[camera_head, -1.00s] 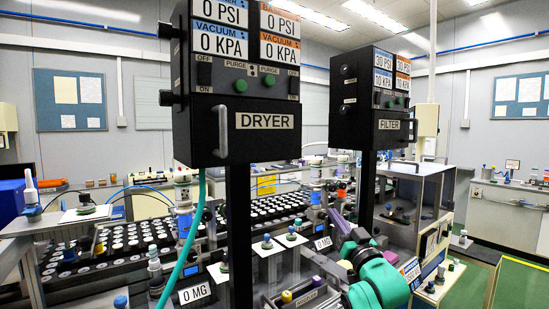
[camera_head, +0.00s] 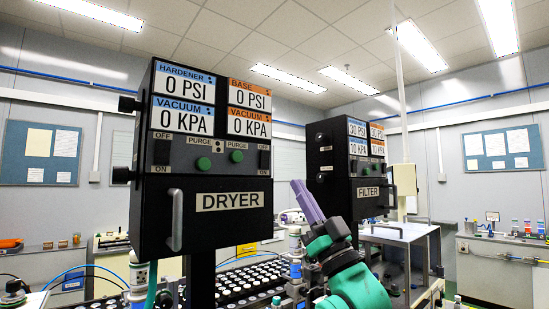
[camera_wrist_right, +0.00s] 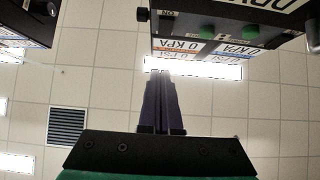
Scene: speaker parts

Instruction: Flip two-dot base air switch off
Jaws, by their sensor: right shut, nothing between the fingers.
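The black dryer box (camera_head: 150,215) stands at centre left in the head view. Its orange base label (camera_head: 249,96) reads 0 PSI. A small black switch (camera_head: 264,160) sits at the right end of its panel, below the base column, and another switch (camera_head: 161,152) at the left end. My left gripper is out of view.
The black filter box (camera_head: 345,210) stands to the right, behind my right gripper. Green purge buttons (camera_head: 203,163) and a metal handle (camera_head: 175,220) are on the dryer's front. A tray of white-topped vials (camera_head: 245,280) lies behind. The space above my gripper is clear.

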